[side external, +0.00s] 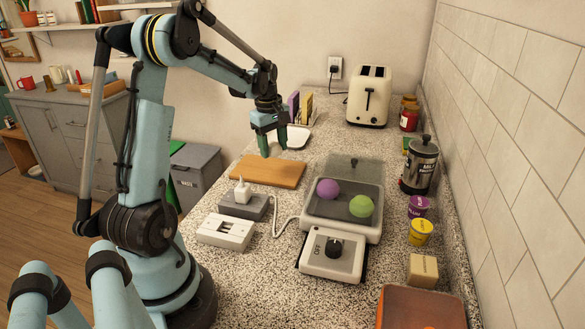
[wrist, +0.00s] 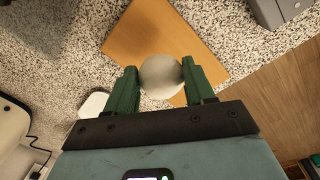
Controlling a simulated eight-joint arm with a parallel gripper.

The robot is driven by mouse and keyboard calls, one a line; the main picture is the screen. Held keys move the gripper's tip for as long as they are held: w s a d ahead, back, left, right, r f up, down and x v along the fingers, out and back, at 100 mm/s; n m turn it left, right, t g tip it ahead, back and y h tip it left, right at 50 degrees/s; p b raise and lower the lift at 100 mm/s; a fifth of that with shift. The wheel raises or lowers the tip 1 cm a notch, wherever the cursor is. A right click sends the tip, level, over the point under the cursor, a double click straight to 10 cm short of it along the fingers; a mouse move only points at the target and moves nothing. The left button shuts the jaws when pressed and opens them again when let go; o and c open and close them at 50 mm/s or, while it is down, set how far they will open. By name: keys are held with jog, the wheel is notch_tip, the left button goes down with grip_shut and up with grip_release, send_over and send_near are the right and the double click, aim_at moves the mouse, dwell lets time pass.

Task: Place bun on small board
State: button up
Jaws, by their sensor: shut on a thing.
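A pale, round bun (wrist: 160,77) is held between the two green fingers of my gripper (wrist: 158,67) in the wrist view. In the side view my gripper (side external: 272,146) points down, above the far edge of the small board (side external: 266,172).
A grill (side external: 343,211) with a purple and a green ball stands right of the board. A white dish (side external: 293,138) and a toaster (side external: 370,98) are behind.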

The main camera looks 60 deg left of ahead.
aim_at(269, 169)
jog(key=shift+s+a+f, duration=0.15)
jog(key=shift+a+f, duration=0.25)
jog(key=shift+a, duration=0.2)
jog(key=shift+s+a+f, duration=0.1)
jog(key=shift+a+f, duration=0.3)
jog(key=shift+a, duration=0.15)
jog(key=shift+f, duration=1.95)
jog(key=o, duration=1)
jog(key=shift+f, duration=0.1)
jog(key=shift+o, duration=0.2)
